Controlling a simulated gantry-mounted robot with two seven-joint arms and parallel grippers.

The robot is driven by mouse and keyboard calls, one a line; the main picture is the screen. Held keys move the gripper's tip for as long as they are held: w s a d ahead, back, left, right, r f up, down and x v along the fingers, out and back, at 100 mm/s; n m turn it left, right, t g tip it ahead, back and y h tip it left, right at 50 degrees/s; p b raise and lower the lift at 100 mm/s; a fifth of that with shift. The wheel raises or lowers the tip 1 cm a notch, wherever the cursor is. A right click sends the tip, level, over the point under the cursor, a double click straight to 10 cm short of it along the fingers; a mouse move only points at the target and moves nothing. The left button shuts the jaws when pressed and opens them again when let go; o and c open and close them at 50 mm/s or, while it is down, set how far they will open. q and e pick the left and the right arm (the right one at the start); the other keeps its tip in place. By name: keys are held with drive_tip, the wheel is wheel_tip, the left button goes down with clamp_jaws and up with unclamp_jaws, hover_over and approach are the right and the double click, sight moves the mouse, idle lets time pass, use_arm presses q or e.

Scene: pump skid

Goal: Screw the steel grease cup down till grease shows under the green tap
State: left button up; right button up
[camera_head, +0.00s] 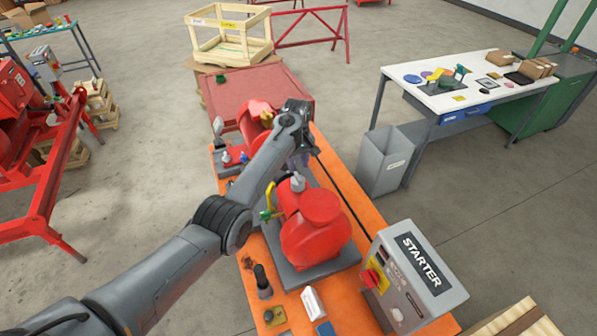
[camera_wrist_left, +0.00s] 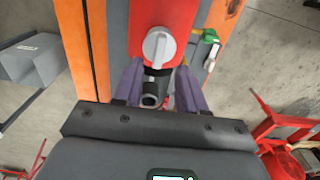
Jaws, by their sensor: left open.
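The steel grease cup (camera_head: 298,183) stands on top of the near red pump (camera_head: 316,232). In the left wrist view the cup (camera_wrist_left: 158,46) is a round grey knob with a raised bar, just beyond my fingertips. My left gripper (camera_head: 299,160) is at the far side of the cup. In the wrist view the purple fingers (camera_wrist_left: 158,72) are apart, with no thing held between them; I cannot tell if they touch the cup. The green tap (camera_head: 267,213) sits on the pump's left side; it also shows in the wrist view (camera_wrist_left: 210,37). No grease is discernible under it. My right gripper is out of view.
The orange skid (camera_head: 352,181) carries the grey starter box (camera_head: 417,275) at near right and a second red pump (camera_head: 255,115) beyond my gripper. A black lever (camera_head: 262,280) stands at the near left. A grey bin (camera_head: 385,160) is to the right.

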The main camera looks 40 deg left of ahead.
sight(298, 176)
use_arm(q)
drive_tip(key=shift+f, duration=2.65)
clamp_jaws()
